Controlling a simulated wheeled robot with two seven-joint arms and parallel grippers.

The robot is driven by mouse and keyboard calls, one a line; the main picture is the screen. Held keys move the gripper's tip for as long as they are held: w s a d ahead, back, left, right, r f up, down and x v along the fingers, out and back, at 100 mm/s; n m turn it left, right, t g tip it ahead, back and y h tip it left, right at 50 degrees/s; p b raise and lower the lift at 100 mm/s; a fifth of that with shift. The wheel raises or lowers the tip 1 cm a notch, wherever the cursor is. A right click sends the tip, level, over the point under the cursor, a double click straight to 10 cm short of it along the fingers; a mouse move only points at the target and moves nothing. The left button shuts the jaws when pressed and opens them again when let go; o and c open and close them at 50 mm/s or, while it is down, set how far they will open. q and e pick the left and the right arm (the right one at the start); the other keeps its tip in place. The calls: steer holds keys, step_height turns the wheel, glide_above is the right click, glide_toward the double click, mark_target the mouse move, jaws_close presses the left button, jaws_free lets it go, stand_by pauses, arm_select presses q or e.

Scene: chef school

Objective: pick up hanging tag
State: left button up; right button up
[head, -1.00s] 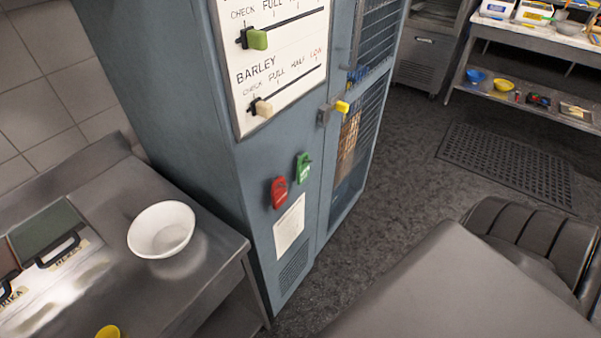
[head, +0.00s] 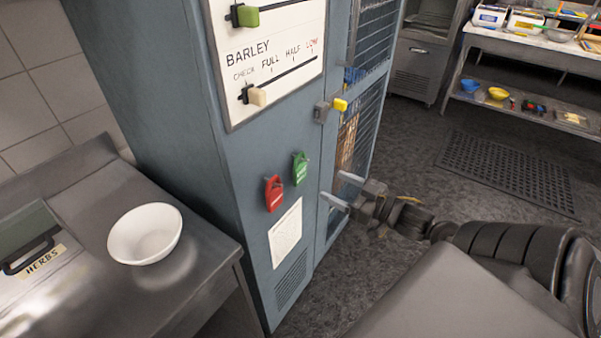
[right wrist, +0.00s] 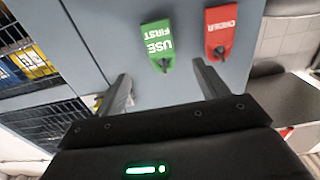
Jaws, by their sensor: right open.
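Two tags hang on the side of the blue-grey cabinet. The green tag (head: 300,167) is on the right and the red tag (head: 274,193) is lower left of it. My right gripper (head: 338,190) is open and empty, beside the cabinet to the right of the tags. In the right wrist view its fingers (right wrist: 162,84) point toward the tags, apart from both. My left gripper is out of view.
The cabinet (head: 165,110) has a mesh door with a yellow-tipped latch (head: 340,104) near my right gripper. A white paper (head: 286,232) is below the tags. A white bowl (head: 145,233) stands on the steel counter (head: 190,285) at left.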

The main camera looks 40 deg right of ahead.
mark_target(302, 167)
steer(key=shift+p+x, duration=0.65)
steer(key=shift+x, duration=4.25)
steer(key=c, duration=1)
steer(key=shift+c, duration=0.2)
steer(key=shift+r, duration=0.5)
steer(key=shift+s+r, duration=0.1)
steer(key=shift+s, duration=0.1)
steer(key=b+v, duration=0.1)
steer(key=v, duration=1.6)
steer(key=shift+s+d, duration=0.15)
steer(key=shift+s, duration=0.15)
